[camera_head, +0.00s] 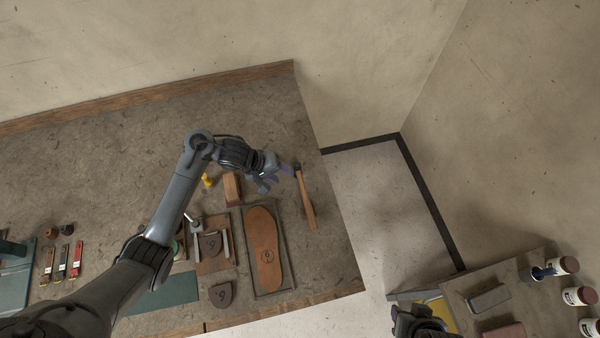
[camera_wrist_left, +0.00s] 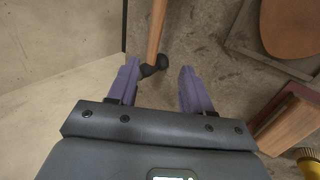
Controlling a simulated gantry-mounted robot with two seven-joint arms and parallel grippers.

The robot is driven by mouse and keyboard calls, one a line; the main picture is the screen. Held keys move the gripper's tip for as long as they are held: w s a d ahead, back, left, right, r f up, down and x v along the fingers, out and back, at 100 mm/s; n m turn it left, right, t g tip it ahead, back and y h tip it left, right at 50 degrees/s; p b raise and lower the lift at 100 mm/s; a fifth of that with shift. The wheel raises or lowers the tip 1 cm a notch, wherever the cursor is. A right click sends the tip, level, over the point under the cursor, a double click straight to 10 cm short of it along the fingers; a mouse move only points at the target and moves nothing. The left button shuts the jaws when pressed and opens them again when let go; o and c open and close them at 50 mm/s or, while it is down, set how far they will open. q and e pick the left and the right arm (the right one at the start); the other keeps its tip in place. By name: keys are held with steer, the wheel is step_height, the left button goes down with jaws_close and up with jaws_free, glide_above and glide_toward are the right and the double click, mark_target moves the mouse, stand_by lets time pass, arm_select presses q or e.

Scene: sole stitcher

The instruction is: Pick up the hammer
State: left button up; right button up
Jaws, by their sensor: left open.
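The hammer (camera_head: 307,203) lies near the right end of the workbench, with a wooden handle and a dark head. In the left wrist view, the hammer's handle (camera_wrist_left: 157,32) runs up and away, and its black head shows between the fingertips in the picture. My left gripper (camera_head: 278,178) is open beside the hammer's head, with purple fingers. In the left wrist view, the left gripper (camera_wrist_left: 159,68) has nothing held between its fingers. I cannot tell how high the fingers are above the head.
A tray with a brown sole (camera_head: 265,248) lies left of the hammer. A wood-and-red block (camera_head: 232,188) and a yellow item (camera_head: 207,181) are left of my gripper. The bench's right edge is close to the hammer. A side table (camera_head: 515,300) holds several jars.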

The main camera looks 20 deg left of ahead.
mark_target(299, 178)
arm_select(q)
steer(key=x, duration=0.2)
steer(key=b+x, duration=0.1)
steer(key=x, duration=0.1)
steer(key=shift+w+d+r, duration=0.15)
steer(key=shift+w+r, duration=0.05)
steer(key=shift+r, duration=0.05)
steer(key=shift+w+b+x, duration=0.15)
steer(key=shift+b+x, duration=0.55)
steer(key=shift+x, duration=0.95)
steer(key=shift+w+b+x, duration=0.15)
steer(key=shift+b+x, duration=0.55)
steer(key=shift+x, duration=0.9)
steer(key=shift+r, duration=0.1)
jaws_close()
